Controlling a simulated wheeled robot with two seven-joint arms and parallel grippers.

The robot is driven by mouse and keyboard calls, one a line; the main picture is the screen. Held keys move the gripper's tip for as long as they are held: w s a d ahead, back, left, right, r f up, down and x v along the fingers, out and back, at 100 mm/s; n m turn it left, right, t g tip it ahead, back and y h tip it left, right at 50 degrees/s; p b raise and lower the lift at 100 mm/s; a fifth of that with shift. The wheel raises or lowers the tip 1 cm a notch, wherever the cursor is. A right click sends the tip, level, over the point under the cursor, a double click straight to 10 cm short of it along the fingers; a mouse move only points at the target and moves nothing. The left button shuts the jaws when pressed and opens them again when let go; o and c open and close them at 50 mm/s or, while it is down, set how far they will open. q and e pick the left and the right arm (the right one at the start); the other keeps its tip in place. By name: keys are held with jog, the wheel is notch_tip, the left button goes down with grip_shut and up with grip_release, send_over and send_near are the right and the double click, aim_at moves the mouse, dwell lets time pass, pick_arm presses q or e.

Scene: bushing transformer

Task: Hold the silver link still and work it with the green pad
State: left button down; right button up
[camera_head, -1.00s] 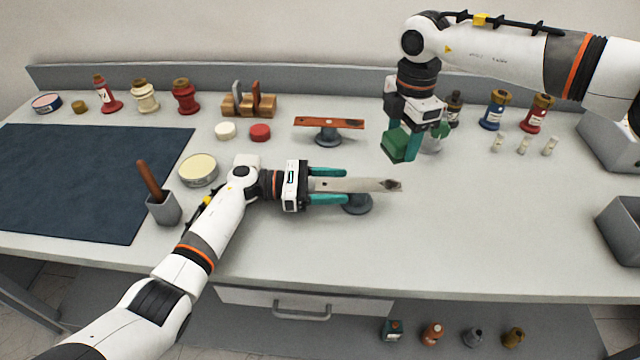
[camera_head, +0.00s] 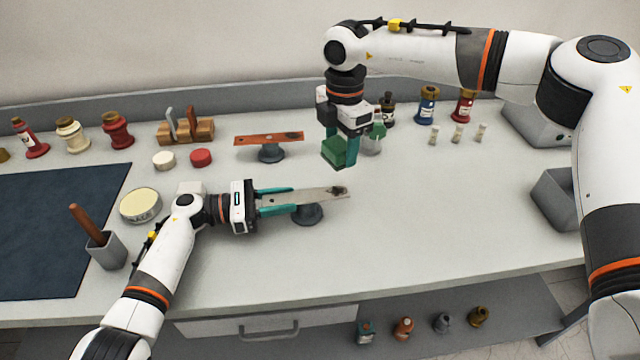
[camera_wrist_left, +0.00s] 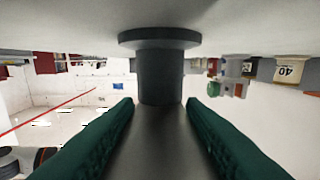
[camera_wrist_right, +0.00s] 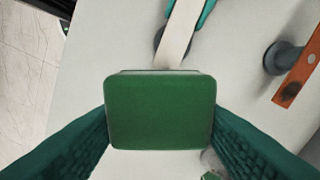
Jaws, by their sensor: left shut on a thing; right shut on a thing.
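The silver link (camera_head: 318,196) lies level on a grey round stand (camera_head: 307,215), with a dark patch (camera_head: 338,191) near its right end. My left gripper (camera_head: 293,199) is shut on the link's left part, a finger along each side. In the left wrist view the link (camera_wrist_left: 160,140) runs between the fingers toward the stand (camera_wrist_left: 160,75). My right gripper (camera_head: 346,150) points down, shut on the green pad (camera_head: 334,152), above and behind the link's right end. In the right wrist view the pad (camera_wrist_right: 160,110) is between the fingers, apart from the link (camera_wrist_right: 178,35).
An orange-brown bar (camera_head: 268,139) sits on another stand behind the link. Left are a round tin (camera_head: 141,205), a grey cup (camera_head: 107,250) with a brown handle, and a dark mat (camera_head: 50,230). Bottles line the back. Grey bins (camera_head: 560,200) stand right; the front right tabletop is clear.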

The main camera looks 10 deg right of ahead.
aim_at(324, 192)
jog(key=shift+s+d+f, duration=0.1)
jog(key=shift+d+f, duration=0.25)
jog(key=shift+d, duration=0.25)
jog(key=f, duration=0.3)
jog(key=d+f, duration=0.1)
jog(key=f, duration=0.4)
jog(key=shift+d+f, duration=0.3)
jog(key=shift+d, duration=0.1)
jog(key=shift+a+r, duration=0.1)
jog(key=shift+a, duration=0.75)
jog(key=shift+c, duration=0.3)
jog(key=shift+a, duration=2.3)
jog(key=shift+d, duration=2.9)
notch_tip(324, 192, up, 8)
jog(key=shift+d, duration=0.3)
